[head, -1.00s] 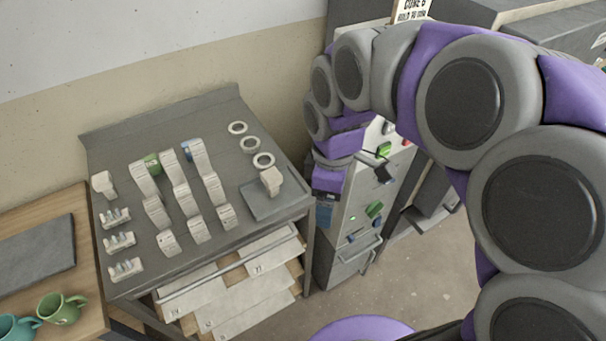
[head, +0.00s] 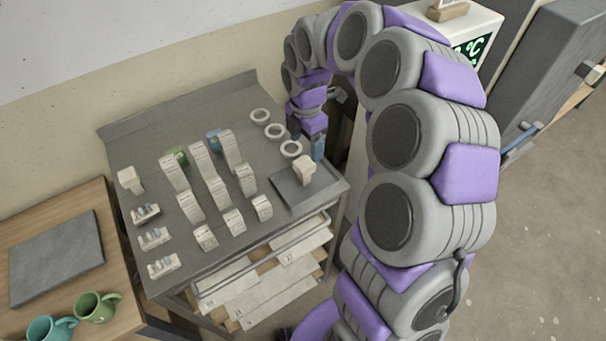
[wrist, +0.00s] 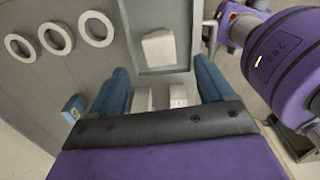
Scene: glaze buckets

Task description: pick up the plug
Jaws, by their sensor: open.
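A cream block-shaped piece, which looks like the plug (head: 304,169), stands on a square grey tray (head: 288,192) at the right side of the grey bench top. In the wrist view the plug (wrist: 158,48) shows as a pale block, beyond the fingertips and between their lines. My gripper (head: 306,140) is open and empty, with blue fingers just behind the plug, near the white rings. In the wrist view my gripper (wrist: 160,85) has its fingers spread wide and touches nothing that I can see. A similar cream piece (head: 131,180) stands at the bench's left.
Three white rings (head: 275,131) lie behind the tray. Several curved cream tiles (head: 211,190) stand in rows mid-bench, and small racks (head: 154,237) line the left. Two mugs (head: 95,306) stand on the wooden table at lower left. Open floor lies to the right.

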